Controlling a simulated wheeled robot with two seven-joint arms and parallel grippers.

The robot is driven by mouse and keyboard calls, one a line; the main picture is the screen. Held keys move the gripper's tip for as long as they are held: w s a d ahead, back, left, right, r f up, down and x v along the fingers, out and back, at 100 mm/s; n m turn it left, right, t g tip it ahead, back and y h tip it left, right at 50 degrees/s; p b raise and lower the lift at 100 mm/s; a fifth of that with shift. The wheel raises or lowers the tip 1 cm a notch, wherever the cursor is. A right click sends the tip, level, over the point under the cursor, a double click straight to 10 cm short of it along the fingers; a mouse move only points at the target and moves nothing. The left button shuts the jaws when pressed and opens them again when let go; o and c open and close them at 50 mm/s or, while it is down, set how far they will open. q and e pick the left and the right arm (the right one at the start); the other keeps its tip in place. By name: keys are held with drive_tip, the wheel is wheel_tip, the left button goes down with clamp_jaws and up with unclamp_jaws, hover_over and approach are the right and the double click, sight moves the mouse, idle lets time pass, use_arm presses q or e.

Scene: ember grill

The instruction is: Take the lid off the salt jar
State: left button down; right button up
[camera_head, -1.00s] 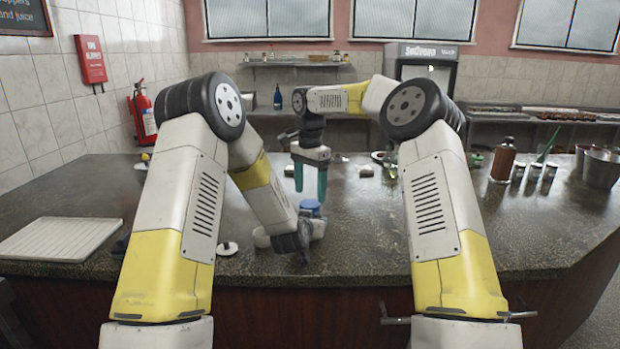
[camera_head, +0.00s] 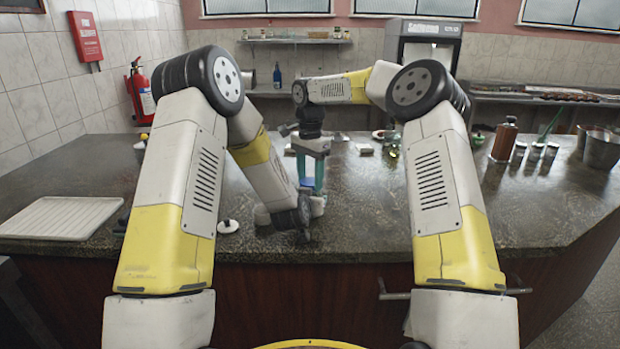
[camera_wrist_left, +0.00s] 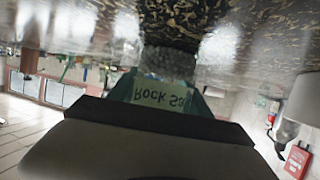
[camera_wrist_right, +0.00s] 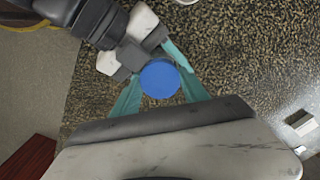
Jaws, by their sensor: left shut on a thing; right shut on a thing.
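The salt jar (camera_wrist_left: 168,62) is clear, with a "Rock Salt" label that reads upside down in the left wrist view. My left gripper (camera_wrist_left: 160,92) is shut on it from the side, low over the counter. In the head view my left wrist hides most of the jar. The jar's round blue lid (camera_wrist_right: 160,79) shows from above in the right wrist view. My right gripper (camera_head: 310,178) points down with its teal fingers on either side of the lid, shut on it. The lid (camera_head: 307,183) shows only in part between the fingers in the head view, at the jar's top.
The dark speckled counter (camera_head: 400,225) holds a white ridged tray (camera_head: 60,217) at the left. A small white round item (camera_head: 228,226) lies left of my left gripper. A brown bottle (camera_head: 504,140) and metal containers (camera_head: 600,149) stand at the right. The counter's front right is clear.

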drive_tip(key=n, duration=1.3)
drive_tip(key=o, duration=1.6)
drive_tip(key=shift+c, duration=0.2)
drive_tip(key=shift+r, duration=0.15)
